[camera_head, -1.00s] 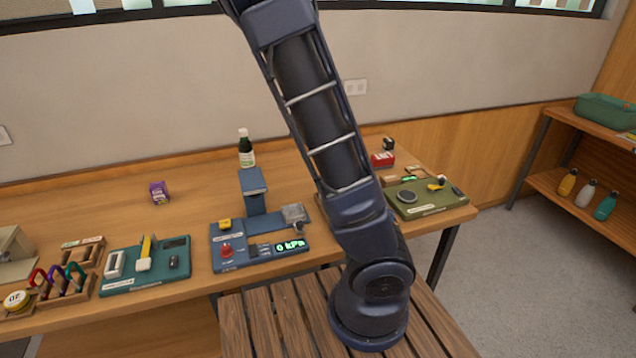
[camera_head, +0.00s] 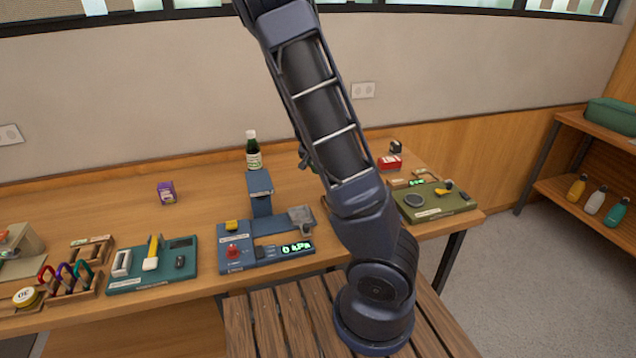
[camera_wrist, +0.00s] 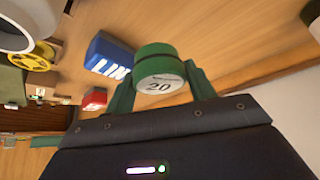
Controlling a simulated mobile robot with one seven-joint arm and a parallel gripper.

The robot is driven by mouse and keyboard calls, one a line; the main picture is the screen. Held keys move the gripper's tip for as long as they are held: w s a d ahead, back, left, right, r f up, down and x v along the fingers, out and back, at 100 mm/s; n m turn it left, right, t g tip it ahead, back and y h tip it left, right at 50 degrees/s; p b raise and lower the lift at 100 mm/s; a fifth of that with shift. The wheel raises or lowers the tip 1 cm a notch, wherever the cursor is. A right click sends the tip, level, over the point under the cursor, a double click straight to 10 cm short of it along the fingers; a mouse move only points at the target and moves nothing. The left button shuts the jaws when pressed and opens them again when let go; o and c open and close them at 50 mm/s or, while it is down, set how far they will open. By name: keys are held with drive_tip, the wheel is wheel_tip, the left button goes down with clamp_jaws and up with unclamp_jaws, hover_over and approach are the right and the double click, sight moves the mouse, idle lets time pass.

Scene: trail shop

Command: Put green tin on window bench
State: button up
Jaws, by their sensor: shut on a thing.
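In the wrist view, a round green tin (camera_wrist: 160,72) with a white label reading "20" sits between the two green fingers of my gripper (camera_wrist: 163,84). The gripper is shut on it. Wooden tabletop shows behind the tin; I cannot tell whether the tin touches it. In the head view, my arm hides the tin and most of the gripper. A long wooden workbench (camera_head: 110,210) runs along the wall under the window. A slatted wooden bench (camera_head: 262,320) stands in front of it. I cannot tell which is the window bench.
Near the tin are a blue box (camera_wrist: 108,56) and a red box (camera_wrist: 94,99). The workbench holds a dark bottle (camera_head: 253,152), a purple box (camera_head: 166,192), a blue gauge station (camera_head: 237,260) and a green tray (camera_head: 437,209). Bare tabletop lies around the purple box.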

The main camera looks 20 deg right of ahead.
sight(318, 189)
drive_tip(key=shift+f, duration=4.15)
drive_tip(key=o, duration=1)
drive_tip(key=shift+f, duration=0.15)
drive_tip(key=shift+r, duration=0.2)
drive_tip(key=shift+o, duration=0.3)
drive_tip(key=v, duration=1.2)
